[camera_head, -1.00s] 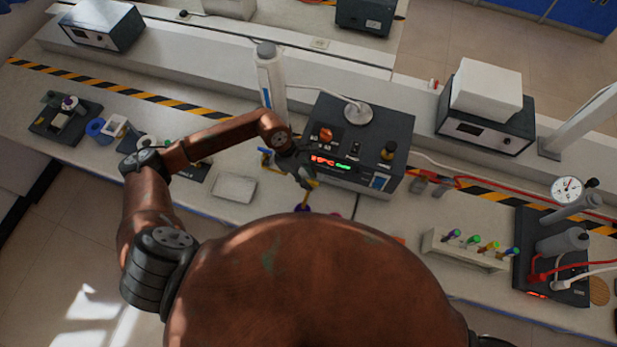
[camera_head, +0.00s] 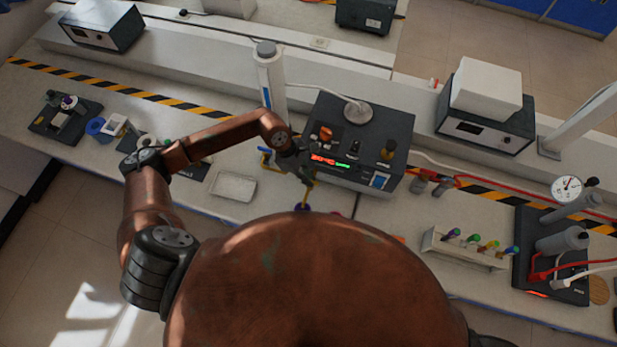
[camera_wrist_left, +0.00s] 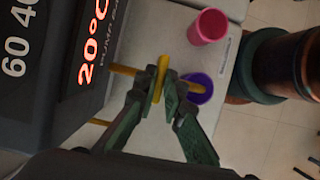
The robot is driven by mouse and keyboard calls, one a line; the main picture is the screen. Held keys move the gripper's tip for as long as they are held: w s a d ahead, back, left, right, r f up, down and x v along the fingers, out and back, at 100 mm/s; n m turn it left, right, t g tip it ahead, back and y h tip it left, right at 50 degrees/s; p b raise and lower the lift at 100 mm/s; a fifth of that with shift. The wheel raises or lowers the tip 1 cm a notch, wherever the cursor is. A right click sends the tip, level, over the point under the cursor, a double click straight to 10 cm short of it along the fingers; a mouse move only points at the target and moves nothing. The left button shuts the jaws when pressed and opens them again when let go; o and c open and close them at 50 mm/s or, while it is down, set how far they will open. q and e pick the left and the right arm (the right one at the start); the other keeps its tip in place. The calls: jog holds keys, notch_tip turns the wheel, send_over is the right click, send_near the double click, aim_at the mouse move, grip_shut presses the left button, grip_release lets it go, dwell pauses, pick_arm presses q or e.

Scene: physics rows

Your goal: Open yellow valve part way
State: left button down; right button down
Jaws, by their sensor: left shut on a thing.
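The yellow valve handle (camera_wrist_left: 161,77) shows in the left wrist view, on a yellow pipe (camera_wrist_left: 122,69) beside the dark box. In the head view, a thin yellow piece of it (camera_head: 309,196) shows just below my left gripper (camera_head: 306,172), at the box's front left corner. In the left wrist view, my left gripper (camera_wrist_left: 158,98) has its green-grey fingers on both sides of the handle and is shut on it. The handle's base is partly hidden by the fingers. My right gripper is not in view.
The dark box (camera_head: 392,118) with red digits stands right behind the valve. A purple cup (camera_wrist_left: 198,86) and a pink cup (camera_wrist_left: 208,26) stand close to it. A white tray (camera_head: 234,186) lies to the left. A tube rack (camera_head: 466,251) stands to the right.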

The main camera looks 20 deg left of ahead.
pick_arm(q)
jog(key=shift+n+t+b, duration=0.3)
jog(key=shift+n+t, duration=0.1)
jog(key=shift+n, duration=0.6)
jog(key=shift+s+n+t, duration=0.1)
jog(key=shift+n+t, duration=0.4)
jog(key=shift+n, duration=0.7)
jog(key=n+t+b, duration=0.1)
jog(key=n, duration=0.2)
jog(key=shift+d+y, duration=0.1)
jog(key=shift+y, duration=0.2)
jog(key=shift+n+t, duration=0.3)
jog(key=shift+n, duration=0.4)
jog(key=c, duration=2)
grip_release()
jog(key=shift+s, duration=0.1)
jog(key=shift+y, duration=0.3)
